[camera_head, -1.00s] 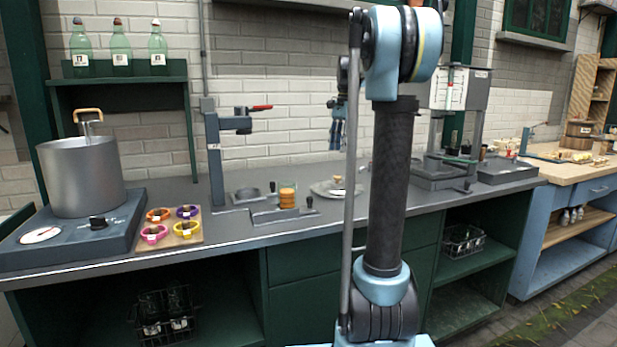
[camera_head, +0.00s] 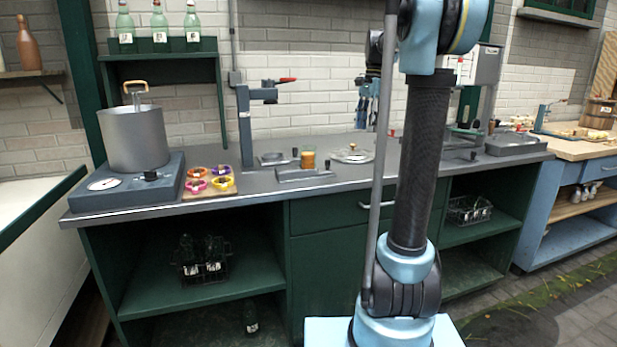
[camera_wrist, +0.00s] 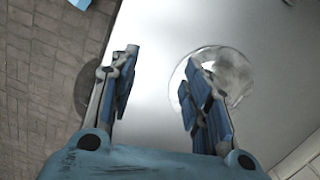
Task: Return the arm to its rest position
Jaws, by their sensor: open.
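My arm stands raised in front of the counter (camera_head: 330,187) in the head view, its dark upright link (camera_head: 425,150) in the middle right. My gripper (camera_head: 364,112) hangs fingers-down beyond the arm, partly hidden by it, above the counter. In the wrist view my gripper (camera_wrist: 161,62) has its two blue-grey fingers wide apart with nothing between them. A round shiny dish (camera_wrist: 228,75) lies on the counter below, partly behind the right finger.
A metal pot (camera_head: 133,138) stands on a scale at the left, beside several coloured rings (camera_head: 210,180). A post with a red-handled lever (camera_head: 245,125) and an orange-brown jar (camera_head: 308,160) stand mid-counter. A press (camera_head: 475,110) stands right. Floor shows at lower right.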

